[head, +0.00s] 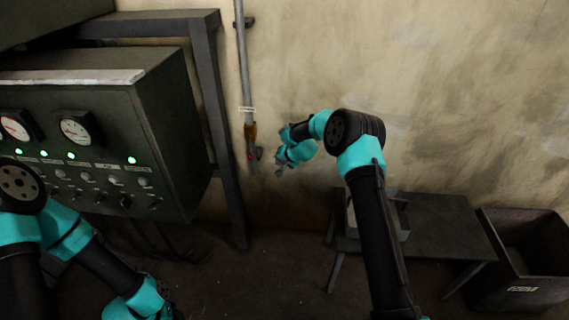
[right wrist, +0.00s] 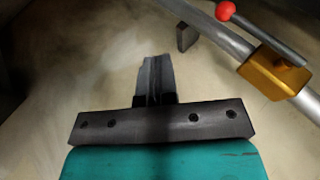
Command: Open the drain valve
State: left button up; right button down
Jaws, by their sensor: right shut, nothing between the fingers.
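The drain valve has a brass body (head: 250,131) on a vertical grey pipe (head: 243,70) along the wall. Its red knob (head: 250,156) is below the body. In the right wrist view the brass body (right wrist: 275,71) is at the upper right, and a thin grey lever (right wrist: 262,34) ends in the red ball (right wrist: 225,11). The lever runs roughly along the pipe. My right gripper (head: 280,169) is just right of the knob; its fingers (right wrist: 155,75) are shut, empty and apart from the lever. My left arm is at the lower left, with its fingers out of view.
A grey control panel (head: 160,120) with gauges and green lamps stands left of the pipe, beside a dark metal frame (head: 212,90). A low table (head: 440,225) and an open bin (head: 525,265) stand at the right. A small dark bracket (right wrist: 187,37) sits by the pipe.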

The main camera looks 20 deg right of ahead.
jog(key=shift+s+d, duration=0.75)
jog(key=shift+s, duration=0.05)
jog(key=s+a+f+n+g, duration=0.15)
jog(key=s+f, duration=0.25)
jog(key=s, duration=0.7)
jog(key=s+a+f+n+g+h, duration=0.15)
jog(key=s+f, duration=0.25)
jog(key=s, duration=0.6)
jog(key=s+f+g, duration=0.2)
jog(key=s+f, duration=0.2)
jog(key=s, duration=0.7)
jog(key=s+a+r+n+g, duration=0.1)
jog(key=s, duration=1.2)
jog(key=shift+s+a+r+n, duration=0.15)
jog(key=shift+s+a+n, duration=0.1)
jog(key=shift+a+n, duration=0.1)
